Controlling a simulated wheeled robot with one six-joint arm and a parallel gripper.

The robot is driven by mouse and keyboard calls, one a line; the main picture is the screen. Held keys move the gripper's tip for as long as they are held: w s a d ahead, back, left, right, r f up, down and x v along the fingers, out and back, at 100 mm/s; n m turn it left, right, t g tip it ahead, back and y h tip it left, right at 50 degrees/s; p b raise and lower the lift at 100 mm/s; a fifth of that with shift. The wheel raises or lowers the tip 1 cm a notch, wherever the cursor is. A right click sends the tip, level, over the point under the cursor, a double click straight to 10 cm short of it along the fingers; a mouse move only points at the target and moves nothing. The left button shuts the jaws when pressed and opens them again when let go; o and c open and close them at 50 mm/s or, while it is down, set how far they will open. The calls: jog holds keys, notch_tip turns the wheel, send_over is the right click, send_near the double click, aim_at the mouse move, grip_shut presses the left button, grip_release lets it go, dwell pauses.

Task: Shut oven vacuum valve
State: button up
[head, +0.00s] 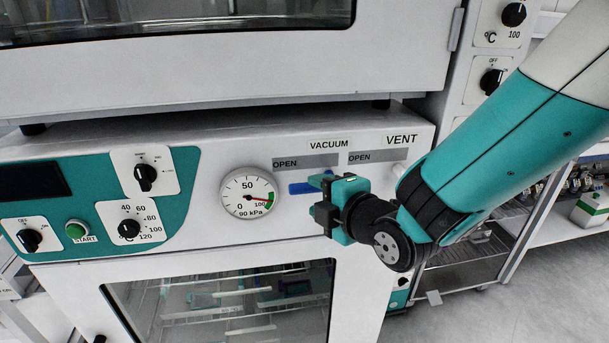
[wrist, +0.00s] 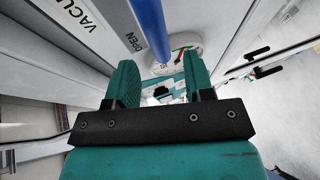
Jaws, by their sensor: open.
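The vacuum valve's blue lever (head: 301,188) lies level below the grey OPEN strip (head: 305,162) under the word VACUUM on the oven front. Its right part is hidden behind my gripper (head: 328,208) in the head view. My gripper is open, with nothing seen between its fingers, just right of and in front of the visible lever end. In the wrist view the lever (wrist: 150,26) runs as a blue bar beyond the fingertips of my gripper (wrist: 158,72), alongside the OPEN strip. I cannot tell whether a finger touches it.
A second OPEN strip (head: 376,156) sits under VENT. Knobs and a green START button (head: 76,231) are further left. The oven door window (head: 225,303) is below.

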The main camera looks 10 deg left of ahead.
aim_at(308, 190)
jog(key=p+x, duration=0.1)
jog(key=x, duration=0.4)
jog(key=shift+w+a, duration=0.1)
jog(key=shift+w, duration=0.1)
grip_shut()
